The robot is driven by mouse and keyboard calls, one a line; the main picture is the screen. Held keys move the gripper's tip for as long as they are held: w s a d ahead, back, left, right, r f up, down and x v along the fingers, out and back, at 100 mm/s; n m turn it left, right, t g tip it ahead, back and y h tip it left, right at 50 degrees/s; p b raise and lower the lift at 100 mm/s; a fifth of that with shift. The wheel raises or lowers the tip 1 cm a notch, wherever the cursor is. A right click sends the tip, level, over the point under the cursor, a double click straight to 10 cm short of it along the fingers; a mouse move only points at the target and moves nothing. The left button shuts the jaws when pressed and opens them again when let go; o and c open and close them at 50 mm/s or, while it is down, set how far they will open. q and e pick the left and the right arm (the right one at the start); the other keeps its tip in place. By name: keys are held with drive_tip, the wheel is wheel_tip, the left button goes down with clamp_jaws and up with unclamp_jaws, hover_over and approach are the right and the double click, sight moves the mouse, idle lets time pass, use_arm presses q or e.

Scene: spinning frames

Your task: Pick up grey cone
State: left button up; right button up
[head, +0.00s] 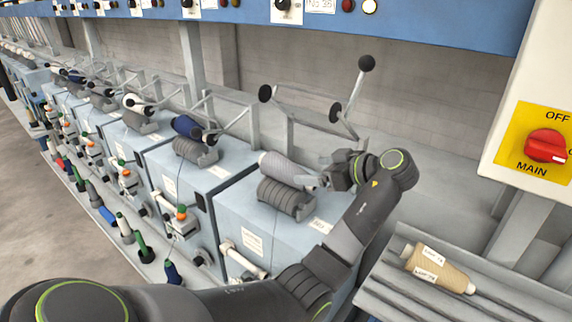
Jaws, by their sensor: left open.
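The grey cone (283,168) lies on its side on top of the dark ribbed drum (285,199) of the nearest blue machine unit. Its right end is close to my left gripper (318,181). My left arm reaches in from the bottom left and bends back so that the gripper points left at the cone. The gripper is open, with its fingers around or beside the cone's right end; I cannot tell which, or whether they touch. My right gripper is not in view.
A metal cradle arm (335,111) with black knobs rises behind the cone. A navy cone (187,127) sits on the neighbouring unit. A tan cone (438,270) lies on a slatted grey rack at the lower right. A switch panel (530,110) stands at the right.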

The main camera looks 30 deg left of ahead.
sight(302, 172)
use_arm(q)
drive_tip(key=shift+s+a, duration=0.1)
drive_tip(key=shift+a, duration=0.65)
drive_tip(key=shift+a+f, duration=0.3)
drive_tip(key=shift+w+a+f+p, duration=0.15)
drive_tip(key=shift+w+p, duration=0.05)
drive_tip(key=shift+p, duration=0.15)
drive_tip(key=shift+w+a+f+p, duration=0.1)
drive_tip(key=shift+a+f+p, duration=0.1)
drive_tip(key=shift+p, duration=0.1)
drive_tip(key=p+x, duration=0.2)
drive_tip(key=x, duration=0.2)
drive_tip(key=shift+a+f, duration=0.2)
drive_tip(key=shift+d, duration=0.1)
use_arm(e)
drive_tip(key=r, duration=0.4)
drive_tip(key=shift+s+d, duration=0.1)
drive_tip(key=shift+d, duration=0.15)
